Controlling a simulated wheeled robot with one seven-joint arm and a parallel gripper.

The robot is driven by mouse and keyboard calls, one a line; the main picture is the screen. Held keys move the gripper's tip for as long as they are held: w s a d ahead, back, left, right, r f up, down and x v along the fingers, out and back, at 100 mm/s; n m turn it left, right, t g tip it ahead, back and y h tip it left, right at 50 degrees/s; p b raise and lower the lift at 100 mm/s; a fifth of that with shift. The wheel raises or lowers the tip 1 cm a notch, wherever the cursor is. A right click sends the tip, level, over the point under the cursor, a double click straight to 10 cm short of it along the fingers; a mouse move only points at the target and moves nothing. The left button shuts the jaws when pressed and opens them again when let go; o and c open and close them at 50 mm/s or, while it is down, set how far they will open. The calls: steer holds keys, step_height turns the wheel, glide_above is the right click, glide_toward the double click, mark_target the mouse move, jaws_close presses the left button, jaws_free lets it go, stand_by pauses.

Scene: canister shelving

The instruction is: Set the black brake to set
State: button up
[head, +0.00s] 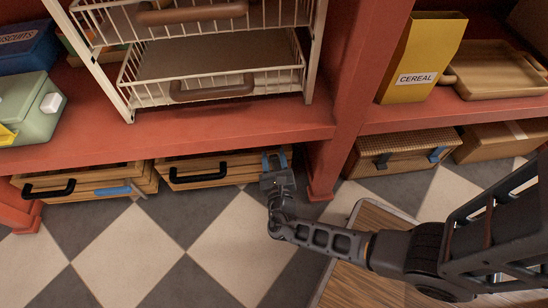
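Nothing in view is marked as a brake. Each front also bears a blue part, on the left drawer (113,190) and the wicker box (437,154). My gripper (273,170) is at the right end of the middle drawer, over or against its blue part (275,157). The fingers are small and partly hidden, so their opening and any contact are unclear.
A white wire rack (222,100) stands on the red shelf (180,135). A red post (335,120) rises right of my gripper. A yellow cereal box (420,57) and wooden tray (500,70) are at right.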

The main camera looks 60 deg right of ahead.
jaws_close()
steer(key=shift+a, duration=0.1)
stand_by(0.3)
